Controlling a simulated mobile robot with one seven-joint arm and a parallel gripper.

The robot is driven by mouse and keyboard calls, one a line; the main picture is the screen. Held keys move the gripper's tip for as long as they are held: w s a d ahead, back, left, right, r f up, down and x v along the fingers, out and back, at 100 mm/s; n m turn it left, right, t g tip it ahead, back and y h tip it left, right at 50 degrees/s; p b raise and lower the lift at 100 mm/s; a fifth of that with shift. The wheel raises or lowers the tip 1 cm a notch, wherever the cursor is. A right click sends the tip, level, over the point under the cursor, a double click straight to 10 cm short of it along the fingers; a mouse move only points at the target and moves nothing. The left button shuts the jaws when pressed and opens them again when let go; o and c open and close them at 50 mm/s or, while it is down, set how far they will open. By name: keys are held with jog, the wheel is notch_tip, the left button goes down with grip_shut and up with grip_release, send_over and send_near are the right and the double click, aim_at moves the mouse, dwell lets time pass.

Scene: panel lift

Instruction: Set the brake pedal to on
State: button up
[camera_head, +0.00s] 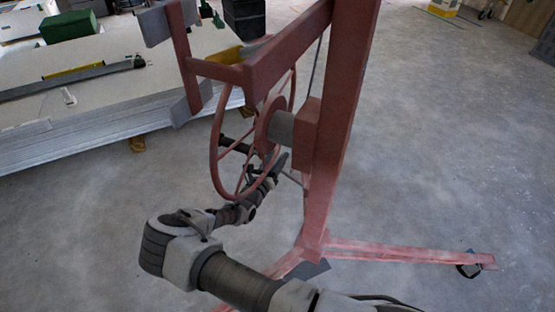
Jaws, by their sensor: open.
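The red panel lift stands at the centre with its upright post (335,130) and a spoked winch wheel (216,150). A flat dark grey plate (308,270) lies at the foot of the post, by the base legs. It may be the brake pedal, but I cannot tell its setting. My arm comes in from the bottom right, bends at the left and reaches up to the wheel. My gripper (279,163) is at the lower right part of the wheel, well above the plate. It is open; its fingers are small and dark, and I cannot tell whether they touch the wheel.
A red base leg (410,254) runs right to a dark caster (468,269). A stack of pale panels (95,105) lies at the left, with a green box (68,25) and a yellow level (75,72) on it. The concrete floor at the right is clear.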

grip_shut()
